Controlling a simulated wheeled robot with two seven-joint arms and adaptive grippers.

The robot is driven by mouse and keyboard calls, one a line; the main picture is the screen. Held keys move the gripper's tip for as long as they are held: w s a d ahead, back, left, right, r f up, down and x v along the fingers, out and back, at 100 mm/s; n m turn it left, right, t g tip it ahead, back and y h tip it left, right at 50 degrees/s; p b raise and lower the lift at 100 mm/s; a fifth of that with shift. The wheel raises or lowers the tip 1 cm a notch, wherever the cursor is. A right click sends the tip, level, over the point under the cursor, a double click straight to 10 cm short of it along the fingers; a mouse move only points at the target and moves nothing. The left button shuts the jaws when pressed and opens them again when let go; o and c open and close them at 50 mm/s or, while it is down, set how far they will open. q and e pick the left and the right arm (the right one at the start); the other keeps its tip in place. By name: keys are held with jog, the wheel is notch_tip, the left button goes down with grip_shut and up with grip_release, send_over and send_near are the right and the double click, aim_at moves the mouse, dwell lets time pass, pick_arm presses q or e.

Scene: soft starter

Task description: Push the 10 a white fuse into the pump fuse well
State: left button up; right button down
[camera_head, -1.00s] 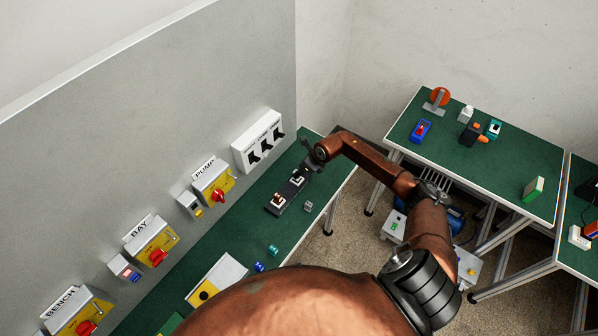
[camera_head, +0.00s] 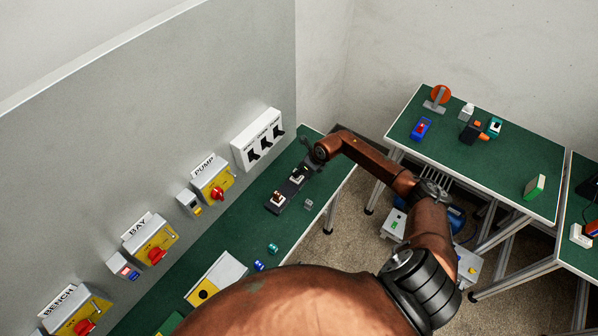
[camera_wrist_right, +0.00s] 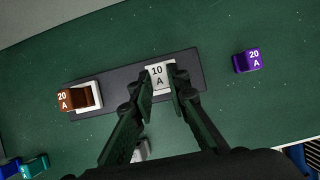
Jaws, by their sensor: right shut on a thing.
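The white 10 A fuse (camera_wrist_right: 158,75) stands at the right-hand well of a dark fuse block (camera_wrist_right: 120,77) on the green bench. My right gripper (camera_wrist_right: 161,82) is shut on this fuse, with a finger on either side. How deep the fuse sits in the well cannot be told. A brown 20 A fuse (camera_wrist_right: 74,98) is at the block's left-hand white well (camera_wrist_right: 95,92). In the head view the block (camera_head: 280,203) lies below the PUMP sign, with my right gripper (camera_head: 304,170) at its far end. No well label is readable. My left gripper is not in view.
A purple 20 A fuse (camera_wrist_right: 247,61) lies right of the block in the wrist view. A grey piece (camera_head: 308,204) lies beside the block; teal (camera_head: 272,248) and blue (camera_head: 258,266) fuses lie nearer. The wall carries the PUMP switch box (camera_head: 213,182) and a white breaker box (camera_head: 258,140).

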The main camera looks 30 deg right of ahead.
jog(key=c, duration=1.8)
grip_release()
jog(key=v, duration=1.2)
jog(key=shift+a, duration=0.1)
